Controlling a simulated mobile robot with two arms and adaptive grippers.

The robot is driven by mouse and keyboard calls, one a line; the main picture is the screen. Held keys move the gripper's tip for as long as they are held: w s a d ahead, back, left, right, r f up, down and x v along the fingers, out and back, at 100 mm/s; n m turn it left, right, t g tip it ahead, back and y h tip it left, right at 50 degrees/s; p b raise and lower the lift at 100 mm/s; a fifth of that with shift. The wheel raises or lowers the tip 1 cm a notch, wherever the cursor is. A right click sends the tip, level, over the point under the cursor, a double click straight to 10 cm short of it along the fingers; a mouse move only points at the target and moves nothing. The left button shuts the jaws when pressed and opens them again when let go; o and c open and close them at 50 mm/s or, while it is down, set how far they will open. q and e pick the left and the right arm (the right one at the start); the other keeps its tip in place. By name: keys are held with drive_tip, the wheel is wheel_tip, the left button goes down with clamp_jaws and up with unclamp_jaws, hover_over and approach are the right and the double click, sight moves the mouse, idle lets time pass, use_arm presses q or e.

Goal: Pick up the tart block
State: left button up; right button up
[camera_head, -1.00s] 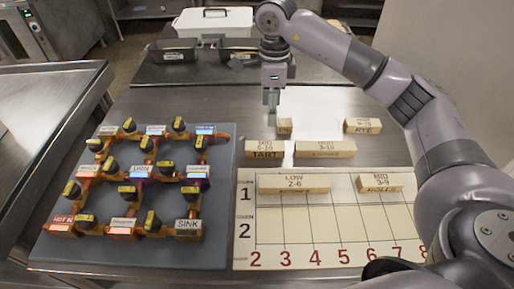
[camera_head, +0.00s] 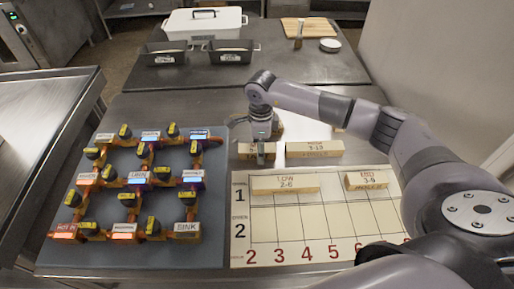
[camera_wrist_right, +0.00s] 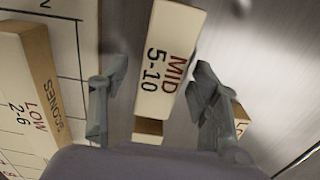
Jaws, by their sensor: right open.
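The tart block (camera_head: 243,152) is a long pale wooden block on the steel table, just above the number board, partly covered by my right gripper in the head view. Its top, marked MID 5-10, shows in the right wrist view (camera_wrist_right: 168,62). My right gripper (camera_head: 262,160) is at the block with its fingers pointing down. In the right wrist view the open fingers (camera_wrist_right: 153,100) are on either side of the block, with a gap on both sides. I cannot tell how far down the fingers reach. My left gripper is not in view.
Another long block (camera_head: 314,149) lies right of the tart block. The scones block (camera_head: 285,185) and a MID 3-9 block (camera_head: 366,180) lie on the number board (camera_head: 290,232).

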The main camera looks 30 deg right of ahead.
drive_tip(key=shift+f, duration=0.15)
drive_tip(key=shift+c, duration=0.6)
drive_tip(key=c, duration=1.2)
drive_tip(key=shift+o, duration=0.2)
